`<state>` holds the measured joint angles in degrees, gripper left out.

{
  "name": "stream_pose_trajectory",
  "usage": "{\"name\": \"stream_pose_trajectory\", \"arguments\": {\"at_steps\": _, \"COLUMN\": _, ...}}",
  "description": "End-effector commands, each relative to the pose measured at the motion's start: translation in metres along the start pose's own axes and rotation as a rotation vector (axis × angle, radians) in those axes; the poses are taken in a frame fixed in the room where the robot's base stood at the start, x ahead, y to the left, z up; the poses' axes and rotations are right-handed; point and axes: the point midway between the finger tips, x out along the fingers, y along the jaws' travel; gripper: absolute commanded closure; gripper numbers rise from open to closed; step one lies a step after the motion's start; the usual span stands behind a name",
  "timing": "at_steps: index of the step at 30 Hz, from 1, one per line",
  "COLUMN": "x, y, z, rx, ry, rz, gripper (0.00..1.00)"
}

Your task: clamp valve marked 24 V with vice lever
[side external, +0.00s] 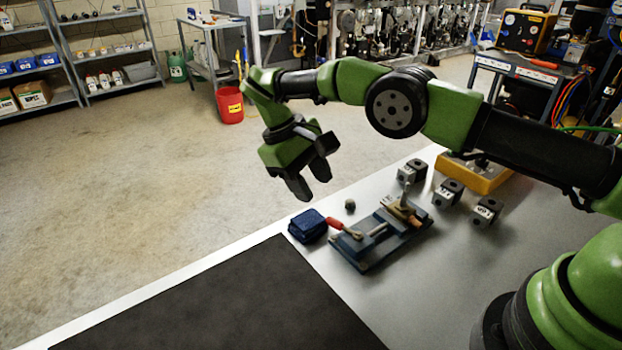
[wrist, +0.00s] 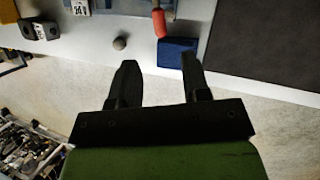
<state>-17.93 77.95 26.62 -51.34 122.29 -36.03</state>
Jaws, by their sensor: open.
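The blue-grey vice (side external: 372,252) lies on the metal bench, with its red lever handle (side external: 340,224) at its left end. The handle also shows in the wrist view (wrist: 159,22). At the vice's far end a small block with a white label (wrist: 80,7) is cut by the wrist frame's top edge; its label seems to read 24, and I cannot tell whether it is seated between the jaws. Labelled dark valve blocks (side external: 448,193) stand right of the vice. My gripper (side external: 309,180) is open and empty, above and left of the vice near the bench edge.
A dark blue box (side external: 308,226) and a small grey round piece (side external: 350,206) lie beside the vice. A yellow box (side external: 475,172) stands behind the valve blocks. A black mat (side external: 220,305) covers the front left of the bench. The floor beyond the edge is open.

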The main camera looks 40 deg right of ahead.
Motion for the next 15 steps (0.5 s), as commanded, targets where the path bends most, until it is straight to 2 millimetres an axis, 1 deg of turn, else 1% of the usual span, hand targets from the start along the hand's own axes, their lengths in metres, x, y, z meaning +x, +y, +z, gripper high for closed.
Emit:
{"name": "stream_pose_trajectory", "arguments": {"at_steps": 5, "x": 0.0, "y": 0.0, "z": 0.0, "rx": -0.001, "ry": 0.0, "rz": -0.001, "gripper": 0.57}}
{"name": "stream_pose_trajectory", "arguments": {"at_steps": 8, "x": -0.001, "y": 0.004, "z": 0.001, "rx": -0.022, "ry": 0.006, "rz": -0.016, "gripper": 0.57}}
{"name": "stream_pose_trajectory", "arguments": {"at_steps": 11, "x": -0.002, "y": 0.013, "z": 0.003, "rx": -0.074, "ry": 0.03, "rz": -0.061, "gripper": 0.57}}
{"name": "stream_pose_trajectory", "arguments": {"at_steps": 15, "x": -0.004, "y": 0.027, "z": 0.012, "rx": -0.147, "ry": 0.113, "rz": -0.175, "gripper": 0.57}}
